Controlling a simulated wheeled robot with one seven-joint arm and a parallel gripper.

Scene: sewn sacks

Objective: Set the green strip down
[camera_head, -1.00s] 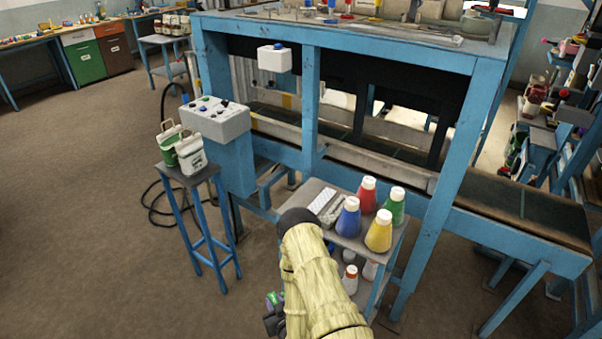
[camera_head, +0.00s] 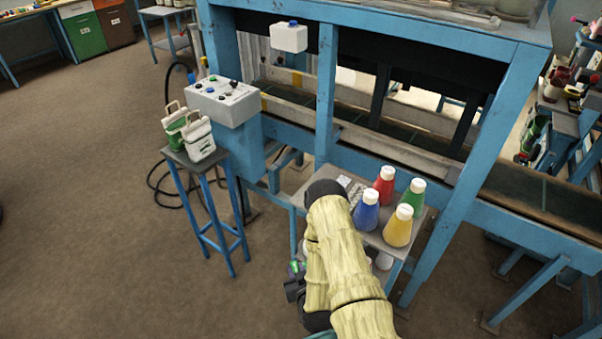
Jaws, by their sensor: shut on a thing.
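My gripper (camera_head: 294,283) is low in the middle of the head view, left of and below my sleeved arm, which hides much of it. It is shut, with a small bit of green, the green strip (camera_head: 295,267), showing at its tip. Most of the strip is hidden or too small to make out. The gripper is in front of the small grey cart (camera_head: 372,239) and apart from the stool on the left.
The cart top holds blue (camera_head: 366,212), red (camera_head: 384,186), green (camera_head: 412,199) and yellow (camera_head: 398,228) bottles, with a pale patterned item behind my arm. A control box (camera_head: 224,101) and conveyor frame stand behind. Open floor lies left.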

